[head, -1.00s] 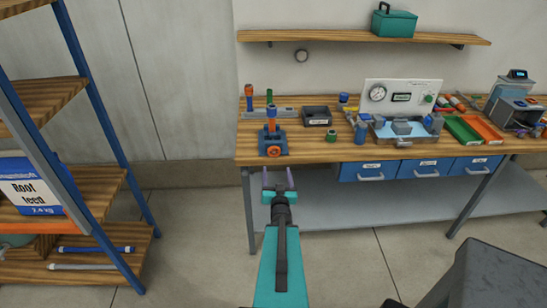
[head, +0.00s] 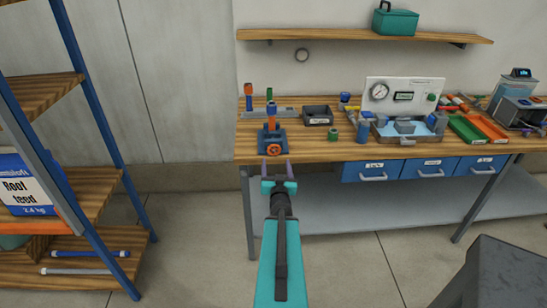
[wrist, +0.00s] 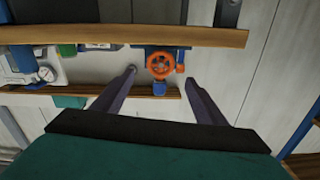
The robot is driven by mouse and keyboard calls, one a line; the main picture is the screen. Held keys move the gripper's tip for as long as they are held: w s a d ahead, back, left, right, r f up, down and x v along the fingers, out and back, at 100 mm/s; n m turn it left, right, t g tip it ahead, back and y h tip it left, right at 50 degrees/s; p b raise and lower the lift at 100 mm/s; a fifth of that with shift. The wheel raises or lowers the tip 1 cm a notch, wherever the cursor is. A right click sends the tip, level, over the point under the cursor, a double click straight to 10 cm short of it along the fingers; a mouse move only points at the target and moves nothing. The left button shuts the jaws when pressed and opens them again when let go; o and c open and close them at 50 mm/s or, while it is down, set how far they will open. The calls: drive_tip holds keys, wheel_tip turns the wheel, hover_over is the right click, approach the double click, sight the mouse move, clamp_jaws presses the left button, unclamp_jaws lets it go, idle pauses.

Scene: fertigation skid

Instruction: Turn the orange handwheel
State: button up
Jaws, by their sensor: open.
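The orange handwheel (head: 273,149) faces the front on a blue valve body (head: 266,137) at the left end of the workbench. In the wrist view the orange handwheel (wrist: 159,66) shows upside down, ahead of and between the two fingers. My gripper (head: 276,164) is open and empty, just in front of and slightly below the wheel, with a gap to it. In the wrist view my gripper (wrist: 170,82) has its fingers spread wider than the wheel.
The workbench (head: 330,151) has its front edge close to my gripper. A dark tray (head: 318,115), a green knob (head: 333,134) and a gauge panel (head: 402,95) stand to the right. A blue-framed shelf (head: 95,130) stands at the left. A wall shelf (head: 330,35) runs above.

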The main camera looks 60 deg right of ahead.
sight(275, 150)
drive_tip(key=b+x, duration=0.4)
drive_tip(key=b, duration=0.2)
drive_tip(key=shift+w+d, duration=0.15)
drive_tip(key=shift+d, duration=0.1)
drive_tip(key=shift+p+x, duration=0.5)
drive_tip(key=shift+x, duration=1.85)
drive_tip(key=c, duration=1)
